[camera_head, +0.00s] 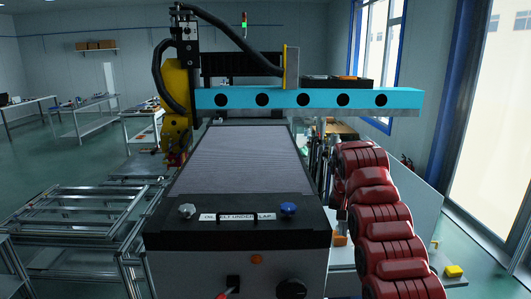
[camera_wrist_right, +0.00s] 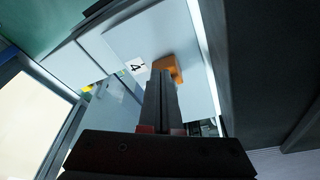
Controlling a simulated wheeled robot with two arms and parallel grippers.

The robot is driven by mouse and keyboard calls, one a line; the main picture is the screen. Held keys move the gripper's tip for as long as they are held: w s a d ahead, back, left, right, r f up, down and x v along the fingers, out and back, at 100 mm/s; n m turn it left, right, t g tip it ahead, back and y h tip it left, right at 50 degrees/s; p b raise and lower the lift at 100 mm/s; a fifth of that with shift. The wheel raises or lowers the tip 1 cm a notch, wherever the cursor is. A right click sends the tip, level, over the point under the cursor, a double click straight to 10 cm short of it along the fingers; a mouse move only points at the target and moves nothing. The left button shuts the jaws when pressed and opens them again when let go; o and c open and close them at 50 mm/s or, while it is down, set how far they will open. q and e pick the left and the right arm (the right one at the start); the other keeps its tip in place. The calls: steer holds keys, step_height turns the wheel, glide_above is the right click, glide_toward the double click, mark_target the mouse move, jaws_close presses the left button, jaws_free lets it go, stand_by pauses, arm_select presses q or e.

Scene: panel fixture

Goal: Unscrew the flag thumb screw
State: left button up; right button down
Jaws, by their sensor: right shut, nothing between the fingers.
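A dark panel box (camera_head: 165,232) stands front centre in the head view. Its sloped top carries a silver lobed knob (camera_head: 187,211) on the left, a white label strip (camera_head: 238,217) and a blue knob (camera_head: 288,208) on the right. Which one is the flag thumb screw is not clear at this size. My right gripper (camera_head: 341,226) hangs beside the box's right edge, apart from both knobs. Its fingers show in the right wrist view (camera_wrist_right: 161,80), closed together and empty, pointing toward an orange block (camera_wrist_right: 168,68). My left gripper is not in view.
A black knob (camera_head: 291,289) and an orange button (camera_head: 257,259) are on the box's front face. A ribbed conveyor (camera_head: 240,160) runs behind it, under a cyan beam (camera_head: 310,99). Metal frames (camera_head: 90,215) stand at the left. A yellow block (camera_head: 453,271) lies far right.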

steer(key=shift+s+f+b, duration=0.15)
steer(key=shift+b, duration=0.65)
steer(key=shift+s+b, duration=0.2)
steer(key=shift+b, duration=0.2)
steer(key=w+p+v, duration=0.1)
steer(key=p+v, duration=0.4)
steer(key=v, duration=0.1)
steer(key=shift+d+r, duration=0.3)
steer(key=shift+w+f, duration=0.1)
